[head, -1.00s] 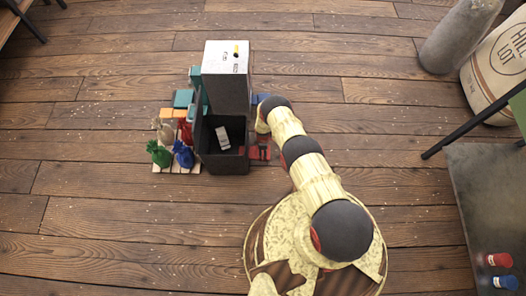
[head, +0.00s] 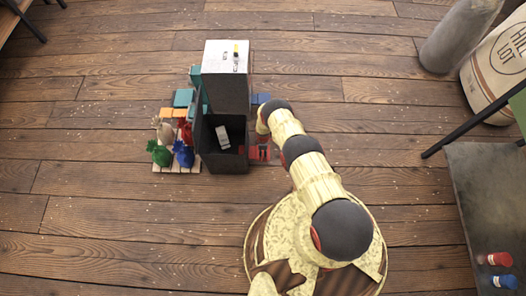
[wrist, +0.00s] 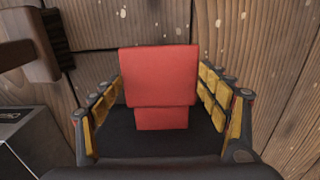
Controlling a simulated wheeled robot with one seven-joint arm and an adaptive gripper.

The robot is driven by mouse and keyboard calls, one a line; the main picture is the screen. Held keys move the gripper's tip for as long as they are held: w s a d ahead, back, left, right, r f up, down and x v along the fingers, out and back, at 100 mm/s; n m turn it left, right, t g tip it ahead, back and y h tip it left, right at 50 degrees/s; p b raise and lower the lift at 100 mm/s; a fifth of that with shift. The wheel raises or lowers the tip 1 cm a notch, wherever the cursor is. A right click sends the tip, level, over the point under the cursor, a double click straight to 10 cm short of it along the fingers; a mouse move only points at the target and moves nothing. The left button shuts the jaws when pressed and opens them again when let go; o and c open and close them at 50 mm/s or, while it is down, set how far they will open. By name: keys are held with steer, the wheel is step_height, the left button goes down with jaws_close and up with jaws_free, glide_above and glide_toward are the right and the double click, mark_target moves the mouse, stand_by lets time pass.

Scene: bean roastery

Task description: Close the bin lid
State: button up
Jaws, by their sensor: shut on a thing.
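The dark bin (head: 232,160) stands open-topped on the floor, left of my arm, with a pale rectangular item lying inside. A dark upright panel (head: 199,122) rises along its left side and looks like the raised lid; its hinge is not clear. My gripper (wrist: 160,84) is shut on a red block (wrist: 158,72), which sits between its two yellow-padded fingers in the wrist view. In the head view the red block (head: 259,153) shows just right of the bin, low beside its wall. I cannot tell whether it touches the bin.
A tall dark box with a white top (head: 225,57) stands directly behind the bin. Several small sacks, including a green one (head: 160,155) and a blue one (head: 184,155), sit on slats to the left. A grey table (head: 478,215) is at right. Floor in front of the bin is clear.

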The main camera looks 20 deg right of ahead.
steer(key=shift+w+a+f+y, duration=0.1)
steer(key=shift+a+f+y, duration=0.1)
steer(key=shift+f, duration=0.25)
steer(key=shift+a+f+y, duration=0.1)
steer(key=shift+a+f, duration=0.05)
steer(key=shift+f, duration=0.25)
steer(key=shift+w+a+f, duration=0.15)
steer(key=shift+a+f, duration=0.1)
steer(key=shift+a, duration=0.1)
steer(key=shift+a+r, duration=0.1)
steer(key=shift+a, duration=0.05)
steer(key=o, duration=1.4)
steer(key=shift+a, duration=0.1)
steer(key=shift+o, duration=1.4)
steer(key=shift+d, duration=0.2)
